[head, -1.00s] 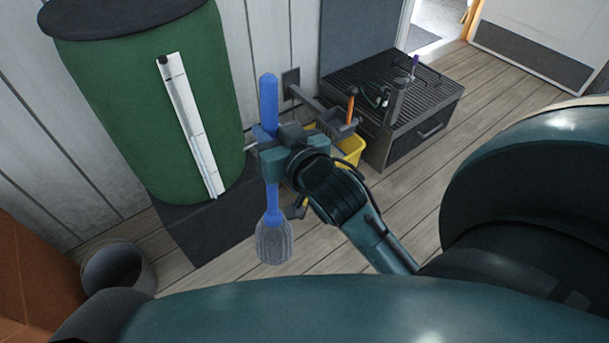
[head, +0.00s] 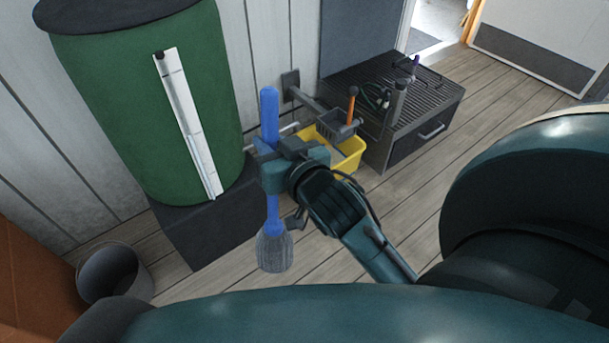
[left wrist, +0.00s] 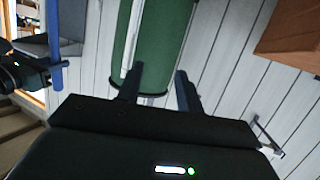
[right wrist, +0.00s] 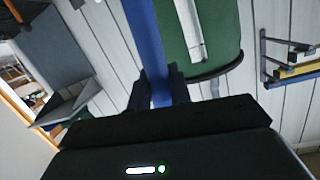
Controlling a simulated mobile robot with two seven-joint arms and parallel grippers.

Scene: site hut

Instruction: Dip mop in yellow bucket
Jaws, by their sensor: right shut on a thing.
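The mop has a blue handle (head: 269,115) and a grey string head (head: 275,250). It hangs nearly upright with its head down. My right gripper (head: 268,165) is shut on the handle at about mid-length; the right wrist view also shows the blue handle (right wrist: 148,45) between its fingers. The yellow bucket (head: 351,163) stands on the floor against the wall, right of and behind the gripper, which partly hides it. The mop head is apart from the bucket, to its left in the picture. My left gripper (left wrist: 158,90) is open and empty in the left wrist view.
A green barrel (head: 130,100) on a dark plinth (head: 200,238) is at left. A grey bin (head: 118,275) stands lower left.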

